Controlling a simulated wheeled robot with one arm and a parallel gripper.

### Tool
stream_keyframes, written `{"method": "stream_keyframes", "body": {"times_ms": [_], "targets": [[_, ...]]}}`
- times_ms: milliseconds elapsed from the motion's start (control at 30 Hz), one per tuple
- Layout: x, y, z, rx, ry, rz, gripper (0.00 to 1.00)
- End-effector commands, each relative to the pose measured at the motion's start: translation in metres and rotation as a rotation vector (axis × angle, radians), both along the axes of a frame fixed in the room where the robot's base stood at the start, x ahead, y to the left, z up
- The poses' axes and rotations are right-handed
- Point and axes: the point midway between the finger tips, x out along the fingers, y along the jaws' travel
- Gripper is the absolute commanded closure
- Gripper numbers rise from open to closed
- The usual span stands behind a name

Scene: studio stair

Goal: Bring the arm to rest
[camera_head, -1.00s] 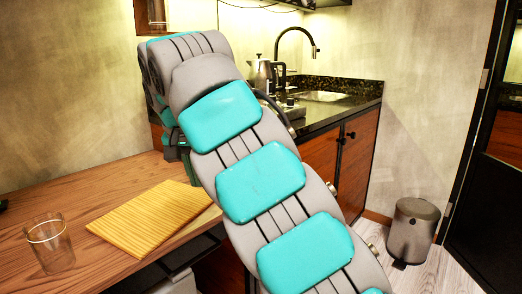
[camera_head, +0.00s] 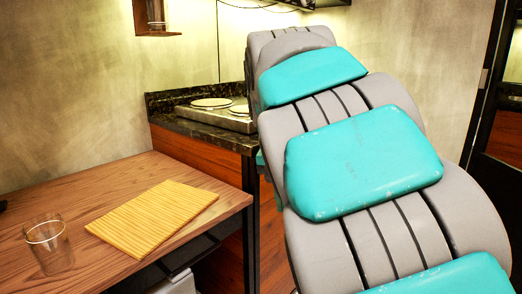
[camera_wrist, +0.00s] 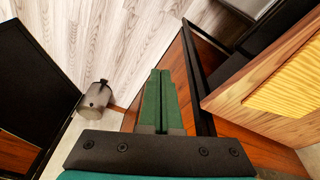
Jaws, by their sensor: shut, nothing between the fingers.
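My arm (camera_head: 360,160), grey with turquoise pads, rises across the right half of the head view. It hides much of the kitchen counter there. My gripper is hidden behind the arm in the head view. In the wrist view my gripper (camera_wrist: 160,82) shows its two green fingers side by side, shut and empty. It points down past the edge of the wooden table, with wooden cabinet fronts and the floor beyond it.
The wooden table (camera_head: 40,192) bears a glass (camera_head: 48,245) and a yellow slatted mat (camera_head: 155,216). A hob (camera_head: 222,110) stands on the dark counter. In the wrist view a bin (camera_wrist: 95,99) stands on the floor, left of the gripper, near a dark door (camera_wrist: 35,85).

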Motion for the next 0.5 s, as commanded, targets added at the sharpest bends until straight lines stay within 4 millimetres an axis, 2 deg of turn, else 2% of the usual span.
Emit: {"method": "stream_keyframes", "body": {"times_ms": [33,200,367,500], "targets": [[-0.014,-0.014,-0.008,0.005,0.021,-0.011,1.0],[-0.059,-0.054,-0.038,0.019,0.081,-0.019,1.0],[-0.109,-0.081,-0.072,0.035,0.143,0.002,1.0],[-0.157,-0.097,-0.107,0.05,0.203,0.042,1.0]]}}
